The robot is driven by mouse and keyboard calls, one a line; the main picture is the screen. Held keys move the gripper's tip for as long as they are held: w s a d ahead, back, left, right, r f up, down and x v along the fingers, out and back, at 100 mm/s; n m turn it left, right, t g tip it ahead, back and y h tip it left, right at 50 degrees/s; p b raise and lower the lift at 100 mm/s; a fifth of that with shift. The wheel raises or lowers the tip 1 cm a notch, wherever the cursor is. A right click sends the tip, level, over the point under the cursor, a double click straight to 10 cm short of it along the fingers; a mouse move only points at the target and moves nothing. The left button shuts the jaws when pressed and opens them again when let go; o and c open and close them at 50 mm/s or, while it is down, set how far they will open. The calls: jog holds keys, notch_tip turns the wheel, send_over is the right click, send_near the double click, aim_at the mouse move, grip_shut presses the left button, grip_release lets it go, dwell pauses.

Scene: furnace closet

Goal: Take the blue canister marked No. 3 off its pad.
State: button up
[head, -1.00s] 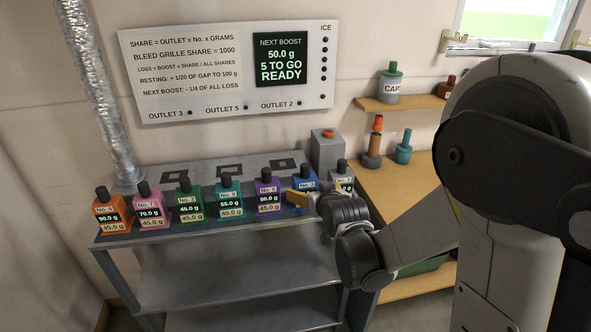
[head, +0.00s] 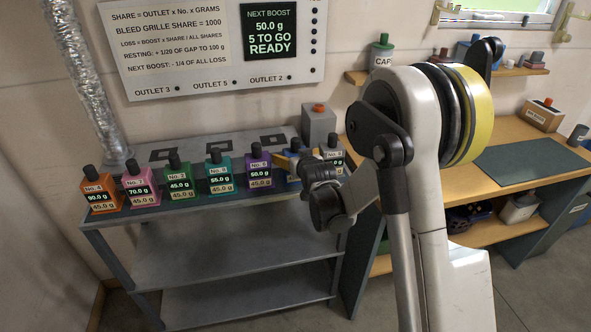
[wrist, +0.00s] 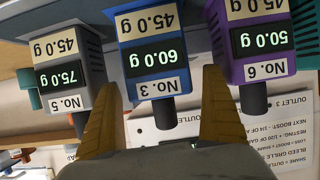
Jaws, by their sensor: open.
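The blue canister No. 3 (wrist: 150,52) stands in a row of canisters, reading 60.0 g above a 45.0 g plate. It appears upside down in the wrist view, its black cap (wrist: 164,114) between my fingers. In the head view the blue canister (head: 292,179) is partly hidden by my gripper (head: 287,161). My gripper (wrist: 160,80) is open, with one yellow finger on each side of the cap and nothing held. Whether the fingers touch the canister I cannot tell. Its pad is hidden.
Purple canister No. 6 (wrist: 262,50) and grey canister No. 5 (wrist: 70,72) stand close on either side. Several other canisters line the grey shelf's front. Square outlets (head: 219,144) lie behind. The wall board (head: 215,48) reads "5 to go, ready". A grey box (head: 319,125) stands behind right.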

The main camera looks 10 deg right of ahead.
jog(key=shift+w+f, duration=0.15)
jog(key=shift+w, duration=0.25)
jog(key=shift+c, duration=0.2)
jog(key=c, duration=1.5)
